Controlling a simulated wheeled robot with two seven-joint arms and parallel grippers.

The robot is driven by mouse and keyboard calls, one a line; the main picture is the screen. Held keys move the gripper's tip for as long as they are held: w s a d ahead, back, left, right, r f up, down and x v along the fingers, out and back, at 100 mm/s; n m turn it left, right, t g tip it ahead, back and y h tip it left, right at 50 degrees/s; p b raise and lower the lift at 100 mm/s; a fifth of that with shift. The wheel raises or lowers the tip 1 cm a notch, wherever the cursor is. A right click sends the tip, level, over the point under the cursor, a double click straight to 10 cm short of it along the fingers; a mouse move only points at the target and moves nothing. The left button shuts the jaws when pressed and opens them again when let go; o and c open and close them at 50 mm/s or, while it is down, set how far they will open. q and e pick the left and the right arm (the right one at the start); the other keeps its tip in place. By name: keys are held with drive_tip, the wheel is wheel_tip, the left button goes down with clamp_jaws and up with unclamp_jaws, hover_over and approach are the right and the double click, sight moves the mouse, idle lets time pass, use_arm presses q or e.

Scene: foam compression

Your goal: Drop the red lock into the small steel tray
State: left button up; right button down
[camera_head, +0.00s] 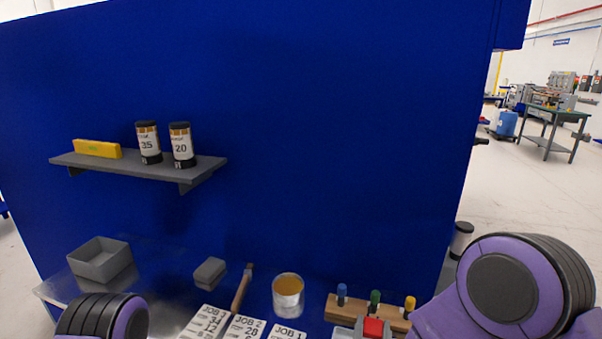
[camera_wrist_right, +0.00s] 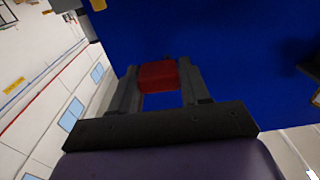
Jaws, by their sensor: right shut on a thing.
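The red lock (camera_wrist_right: 158,76) is between the two grey fingers of my right gripper (camera_wrist_right: 160,86) in the right wrist view, and the gripper is shut on it. In the head view the red lock (camera_head: 373,327) and the tips of my right gripper (camera_head: 372,331) show at the bottom edge, in front of the wooden block. An open grey box-like tray (camera_head: 100,270) stands on the bench at the far left, well away from the lock; its inside looks empty where it shows. My left gripper is out of the picture; only a part of my left arm shows.
A wooden block (camera_head: 335,307) with coloured-handled tools, a can (camera_head: 288,295), a hammer (camera_head: 241,290), a grey block (camera_head: 209,272) and job cards (camera_head: 243,329) lie on the bench. A shelf (camera_head: 205,166) with two canisters and a yellow bar (camera_head: 97,149) juts from the blue panel.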

drive_tip(key=w+f, duration=0.1)
drive_tip(key=w+f+b, duration=0.1)
drive_tip(key=f, duration=0.1)
drive_tip(key=shift+w+f, duration=0.1)
drive_tip(key=shift+w, duration=0.2)
drive_tip(key=c, duration=0.9)
unclamp_jaws()
drive_tip(key=shift+s, duration=0.2)
drive_tip(key=o, duration=0.4)
drive_tip(key=shift+s+r, duration=0.25)
drive_tip(key=shift+s, duration=0.05)
drive_tip(key=shift+o, duration=0.2)
drive_tip(key=shift+s, duration=0.1)
drive_tip(key=shift+w+f, duration=0.1)
drive_tip(key=shift+w, duration=0.1)
drive_tip(key=shift+s+f, duration=0.1)
drive_tip(key=shift+s, duration=0.05)
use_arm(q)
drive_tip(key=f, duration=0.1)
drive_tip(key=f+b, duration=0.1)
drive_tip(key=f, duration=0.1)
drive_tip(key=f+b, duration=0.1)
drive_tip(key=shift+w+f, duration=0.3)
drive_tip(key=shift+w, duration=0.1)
use_arm(e)
drive_tip(key=v, duration=1)
drive_tip(key=shift+s, duration=0.2)
